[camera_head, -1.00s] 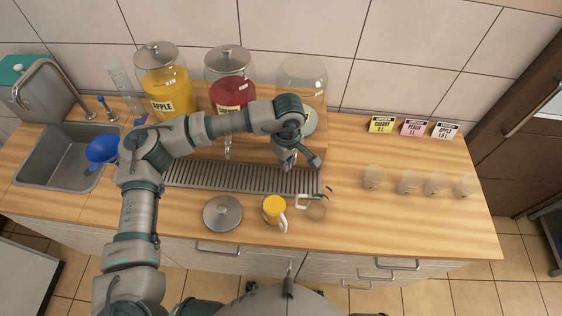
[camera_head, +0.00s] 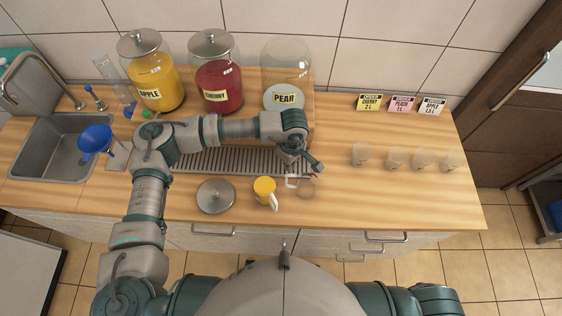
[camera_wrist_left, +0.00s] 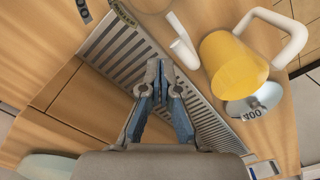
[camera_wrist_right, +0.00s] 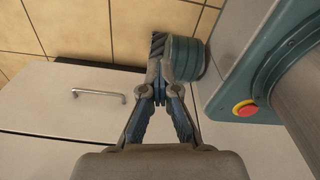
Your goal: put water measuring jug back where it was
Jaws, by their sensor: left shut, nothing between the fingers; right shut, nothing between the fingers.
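A clear measuring jug with a white handle (camera_head: 306,188) stands on the counter in front of the drip grate. Its white handle also shows at the top of the left wrist view (camera_wrist_left: 183,42). A jug of yellow liquid with a white handle (camera_head: 264,189) stands just left of it; it appears large in the left wrist view (camera_wrist_left: 233,66). My left gripper (camera_head: 291,160) is over the grate, just behind the clear jug. Its fingers (camera_wrist_left: 160,72) are shut and empty. My right gripper (camera_wrist_right: 161,75) is shut and empty, low before the cabinet fronts.
A metal lid (camera_head: 215,196) lies left of the jugs. Apple (camera_head: 155,85), cherry (camera_head: 219,88) and pear (camera_head: 285,70) dispensers stand behind the grate (camera_head: 230,161). Several clear cups (camera_head: 396,159) stand at right. A blue funnel (camera_head: 95,139) is by the sink. Counter between jugs and cups is free.

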